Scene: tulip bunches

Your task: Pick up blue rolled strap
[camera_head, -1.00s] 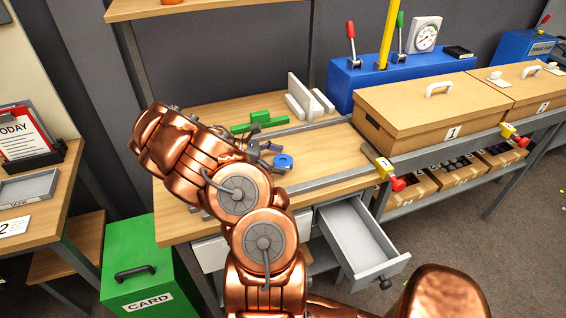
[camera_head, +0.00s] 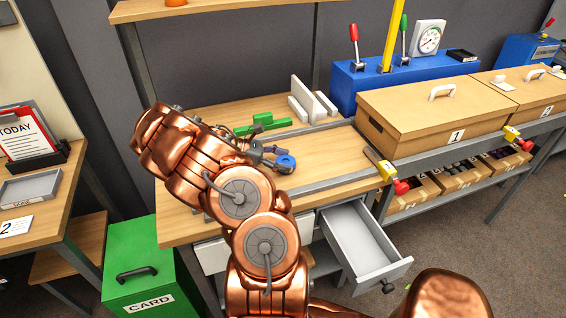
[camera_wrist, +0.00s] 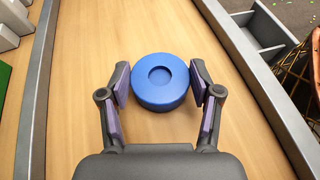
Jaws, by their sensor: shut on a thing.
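The blue rolled strap (camera_head: 285,163) is a short round roll with a hollow centre. In the wrist view, the strap (camera_wrist: 160,82) sits between the two fingers over the wooden bench top. My gripper (camera_wrist: 160,84) is shut on it, with a purple-padded finger on each side. In the head view, my gripper (camera_head: 277,158) is at the strap, above the middle of the bench. I cannot tell whether the strap still touches the bench top.
Green blocks (camera_head: 264,123) and a white stand (camera_head: 306,104) are at the back of the bench (camera_head: 331,151). Metal rails edge the bench. An open grey drawer (camera_head: 362,244) juts out in front. A lidded box (camera_head: 436,110) stands to the right.

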